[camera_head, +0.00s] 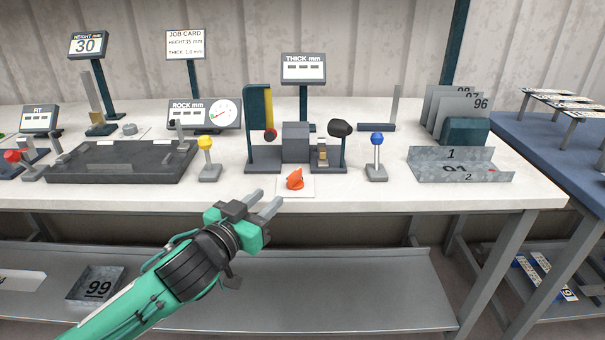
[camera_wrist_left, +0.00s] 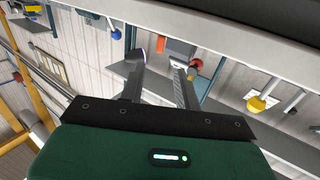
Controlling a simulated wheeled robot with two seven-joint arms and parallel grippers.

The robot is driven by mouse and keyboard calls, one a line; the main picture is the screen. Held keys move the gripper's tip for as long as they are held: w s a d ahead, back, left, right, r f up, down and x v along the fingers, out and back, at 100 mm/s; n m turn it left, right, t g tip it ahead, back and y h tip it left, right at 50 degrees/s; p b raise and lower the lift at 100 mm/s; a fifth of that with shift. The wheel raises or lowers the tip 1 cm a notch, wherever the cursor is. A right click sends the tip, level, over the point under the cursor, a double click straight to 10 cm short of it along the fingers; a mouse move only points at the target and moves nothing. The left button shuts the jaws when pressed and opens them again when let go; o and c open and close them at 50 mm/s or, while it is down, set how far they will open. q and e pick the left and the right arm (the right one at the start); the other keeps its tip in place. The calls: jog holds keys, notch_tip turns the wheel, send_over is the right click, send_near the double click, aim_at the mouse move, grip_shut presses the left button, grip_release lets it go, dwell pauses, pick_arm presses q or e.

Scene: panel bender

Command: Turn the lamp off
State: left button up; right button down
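No thing is labelled as the lamp. A black rounded head (camera_head: 340,128) on a post, right of the grey block, looks most like one. In the left wrist view a dark head (camera_wrist_left: 136,57) with a faint violet glow on its edge shows beyond one finger; it seems to be the same part. An orange rocker-like piece (camera_head: 295,180) sits on a white plate at the table's front edge.
A yellow-knobbed lever (camera_head: 206,144) and a blue-knobbed lever (camera_head: 377,140) stand on either side of the grey block (camera_head: 296,142). A black tray (camera_head: 120,162) is at left, a bent metal sheet (camera_head: 460,166) at right. Below is a grey shelf (camera_head: 350,290).

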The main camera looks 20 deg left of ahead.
aim_at(299, 168)
pick_arm(q)
jog(key=x, duration=1.3)
jog(key=shift+w+d+r, duration=0.1)
jog(key=shift+w+r, duration=0.05)
jog(key=shift+w, duration=0.25)
grip_shut()
